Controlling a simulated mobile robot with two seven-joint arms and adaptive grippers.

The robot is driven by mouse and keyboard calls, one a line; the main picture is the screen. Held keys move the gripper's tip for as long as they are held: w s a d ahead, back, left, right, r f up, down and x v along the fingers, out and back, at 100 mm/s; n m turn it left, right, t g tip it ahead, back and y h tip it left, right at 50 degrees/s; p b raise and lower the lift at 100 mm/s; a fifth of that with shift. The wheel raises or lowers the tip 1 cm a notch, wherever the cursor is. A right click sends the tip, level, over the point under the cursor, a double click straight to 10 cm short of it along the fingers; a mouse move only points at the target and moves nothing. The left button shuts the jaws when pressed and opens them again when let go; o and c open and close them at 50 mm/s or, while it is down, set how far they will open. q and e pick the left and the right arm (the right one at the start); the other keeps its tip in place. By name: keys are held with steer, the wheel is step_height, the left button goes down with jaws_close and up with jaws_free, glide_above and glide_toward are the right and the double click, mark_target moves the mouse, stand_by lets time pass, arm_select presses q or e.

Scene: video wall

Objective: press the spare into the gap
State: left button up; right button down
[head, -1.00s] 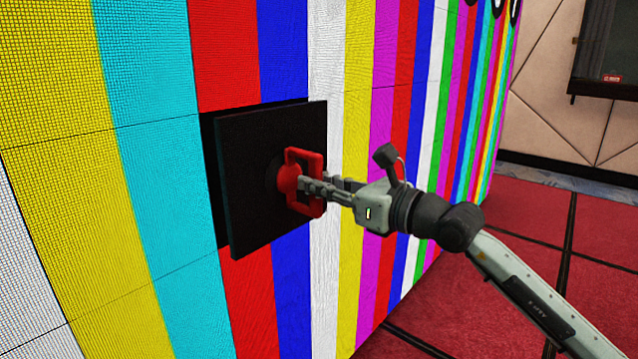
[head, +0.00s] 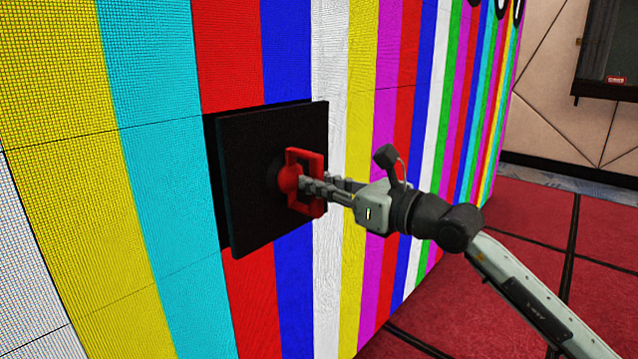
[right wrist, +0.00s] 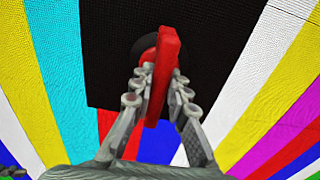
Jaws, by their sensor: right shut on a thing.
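The spare is a dark square panel (head: 262,200) held in front of the striped video wall, and it also fills the top of the right wrist view (right wrist: 115,60). A red handle with a round suction cup (head: 290,178) sits on its face. My right gripper (head: 305,184) is shut on the red handle, whose bar stands between the fingers in the right wrist view (right wrist: 158,80). The gap (head: 212,150) shows as a dark strip along the panel's left and top edges. The panel covers most of it. Whether they touch is hidden. My left gripper is out of view.
The lit video wall (head: 150,200) with coloured vertical stripes surrounds the gap on all sides. Red floor tiles (head: 520,220) lie open at the right. A dark screen (head: 610,50) hangs on the beige wall behind.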

mark_target(293, 171)
steer(key=shift+r+x, duration=0.15)
steer(key=shift+x, duration=1.05)
steer(key=shift+r+x, duration=0.15)
steer(key=shift+x, duration=1)
stand_by(5.7)
